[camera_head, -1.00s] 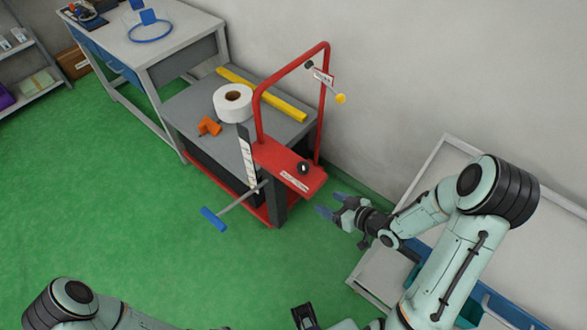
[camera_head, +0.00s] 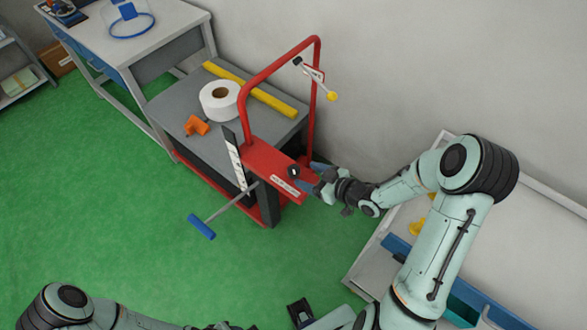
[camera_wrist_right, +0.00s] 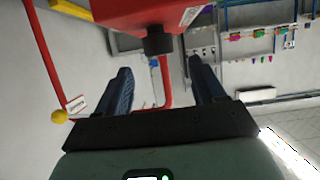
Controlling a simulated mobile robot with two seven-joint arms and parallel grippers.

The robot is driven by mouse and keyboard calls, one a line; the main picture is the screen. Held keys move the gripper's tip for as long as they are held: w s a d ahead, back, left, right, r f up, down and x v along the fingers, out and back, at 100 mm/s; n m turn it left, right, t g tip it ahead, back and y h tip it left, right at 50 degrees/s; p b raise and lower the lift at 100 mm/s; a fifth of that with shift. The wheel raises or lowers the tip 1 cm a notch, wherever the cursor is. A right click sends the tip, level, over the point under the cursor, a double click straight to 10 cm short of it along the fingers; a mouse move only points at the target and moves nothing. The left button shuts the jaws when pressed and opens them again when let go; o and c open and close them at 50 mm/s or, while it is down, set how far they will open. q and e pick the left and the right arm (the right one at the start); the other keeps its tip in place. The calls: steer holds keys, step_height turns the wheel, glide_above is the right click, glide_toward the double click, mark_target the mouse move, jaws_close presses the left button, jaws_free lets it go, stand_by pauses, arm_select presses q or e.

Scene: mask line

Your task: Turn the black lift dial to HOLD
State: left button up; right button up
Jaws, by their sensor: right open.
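The black lift dial (camera_head: 294,171) is a small round knob on the red panel (camera_head: 262,160) at the handle end of a lift cart. A white label (camera_head: 285,185) is beside it; its words and the dial's setting are too small to read. In the right wrist view the dial (camera_wrist_right: 158,41) hangs dark below the red panel, ahead of the fingers and roughly centred between them. My right gripper (camera_head: 313,178) is open and empty, its blue fingertips close to the dial on its right side.
The cart's red handle frame (camera_head: 248,88) rises behind the dial, with a tag and yellow ball (camera_head: 331,96) hanging. A blue-gripped lever (camera_head: 202,227) sticks out in front. The cart top (camera_head: 165,108) holds a white roll (camera_head: 219,101), yellow bar and orange piece.

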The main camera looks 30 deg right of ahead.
mark_target(295, 170)
steer(key=x, duration=0.7)
steer(key=shift+d, duration=0.1)
